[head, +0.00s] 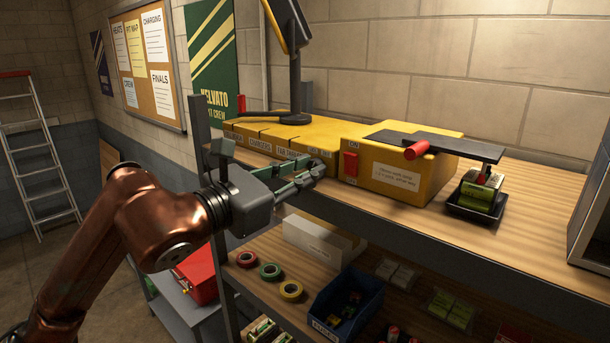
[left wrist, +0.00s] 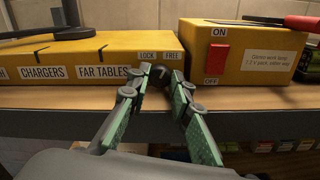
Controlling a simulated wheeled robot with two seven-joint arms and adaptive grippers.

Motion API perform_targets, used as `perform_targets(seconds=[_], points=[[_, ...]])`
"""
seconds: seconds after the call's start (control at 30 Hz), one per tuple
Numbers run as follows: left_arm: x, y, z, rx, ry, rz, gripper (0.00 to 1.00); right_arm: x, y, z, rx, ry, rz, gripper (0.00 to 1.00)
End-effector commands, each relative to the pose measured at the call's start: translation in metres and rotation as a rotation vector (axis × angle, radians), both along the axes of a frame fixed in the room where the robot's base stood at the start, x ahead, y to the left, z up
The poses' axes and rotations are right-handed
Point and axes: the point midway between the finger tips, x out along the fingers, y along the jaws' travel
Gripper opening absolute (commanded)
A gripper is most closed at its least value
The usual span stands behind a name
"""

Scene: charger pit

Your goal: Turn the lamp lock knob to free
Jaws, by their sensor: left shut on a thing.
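The lamp lock knob (left wrist: 160,74) is a small dark knob on the front of the yellow box (left wrist: 50,57). It sits below the LOCK (left wrist: 147,55) and FREE (left wrist: 172,55) labels in the left wrist view. My left gripper (left wrist: 161,80) is shut on the knob, one green-padded finger on each side. A pale mark shows on the knob, but I cannot tell which label it points to. In the head view the left gripper (head: 319,168) reaches the box front, and its fingers hide the knob. The dark lamp (head: 294,65) stands on the box. My right gripper is out of view.
A yellow battery box (head: 420,150) with a red ON/OFF switch (head: 351,163) stands close right of the gripper. A red-handled dark lever (head: 435,147) lies over its top. The wooden shelf (head: 400,215) edge runs just below the gripper. Tape rolls (head: 270,271) lie on the lower shelf.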

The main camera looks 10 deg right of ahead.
Motion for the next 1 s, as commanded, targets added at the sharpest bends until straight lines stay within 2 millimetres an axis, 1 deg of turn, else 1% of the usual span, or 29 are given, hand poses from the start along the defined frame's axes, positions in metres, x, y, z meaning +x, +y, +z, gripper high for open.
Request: perform_targets(seconds=[0.17, 0.2, 0.27, 0.53, 0.67, 0.77, 1.0], points=[[0.000, 0.000, 0.001, -0.002, 0.001, 0.001, 0.00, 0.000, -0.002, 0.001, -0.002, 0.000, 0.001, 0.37], [0.000, 0.001, 0.001, -0.002, 0.001, 0.002, 0.22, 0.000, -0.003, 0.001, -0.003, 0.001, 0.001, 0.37], [0.000, 0.000, 0.001, -0.002, 0.001, 0.002, 0.27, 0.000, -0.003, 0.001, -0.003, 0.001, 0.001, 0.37], [0.000, 0.001, 0.001, -0.002, 0.002, 0.001, 0.27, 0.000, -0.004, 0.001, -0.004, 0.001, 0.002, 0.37], [-0.005, 0.007, 0.001, -0.004, 0.001, 0.000, 0.27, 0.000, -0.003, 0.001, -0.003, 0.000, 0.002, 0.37], [-0.014, 0.020, 0.001, -0.004, -0.001, 0.002, 0.27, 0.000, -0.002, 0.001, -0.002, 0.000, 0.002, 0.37], [-0.044, 0.060, 0.001, -0.003, 0.000, 0.004, 0.27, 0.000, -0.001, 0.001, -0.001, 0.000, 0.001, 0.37]])
